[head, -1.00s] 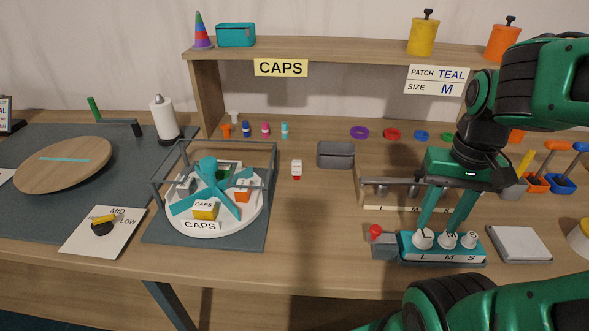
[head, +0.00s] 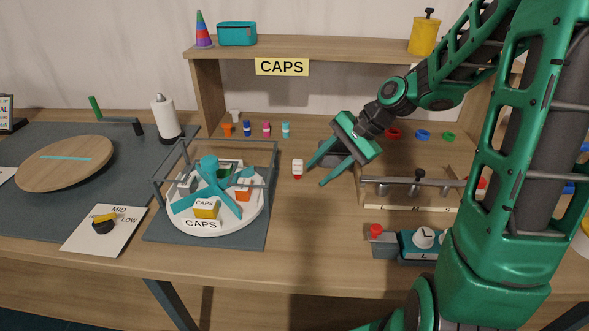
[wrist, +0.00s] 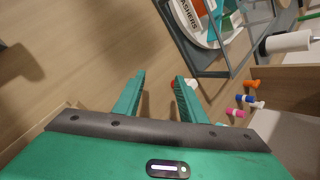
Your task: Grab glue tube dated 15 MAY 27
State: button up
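A small white tube with a red lower end (head: 297,169) stands on the table, right of the round white turntable; its label is too small to read. My gripper (head: 315,175) is open and empty, just right of this tube and tilted down toward it. In the wrist view the fingers (wrist: 160,77) are apart. A red and white piece, likely the same tube (wrist: 189,84), shows beside the right finger, partly hidden by it. No date of 15 MAY 27 is readable in any view.
The caged turntable (head: 250,207) stands left of the gripper. Several small coloured pieces (head: 266,128) line the back. A rack with a metal bar (head: 420,183) and a teal L-marked block (head: 423,253) lie to the right. The table in front of the tube is clear.

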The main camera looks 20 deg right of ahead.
aim_at(301, 160)
jog(key=w+d+m+y, duration=0.1)
jog(key=m, duration=0.1)
jog(key=w+m+y, duration=0.1)
jog(key=m, duration=0.1)
jog(key=w+d+m+t+y, duration=0.1)
jog(key=shift+d+r+m, duration=0.15)
jog(key=shift+d+m, duration=0.15)
jog(key=shift+m, duration=0.1)
jog(key=w+m+y, duration=0.1)
jog(key=m, duration=0.1)
jog(key=w+a+m+t+y, duration=0.1)
jog(key=w+m+y, duration=0.1)
jog(key=shift+f+x, duration=0.2)
jog(key=shift+x, duration=2.75)
jog(key=shift+d, duration=0.1)
grip_shut()
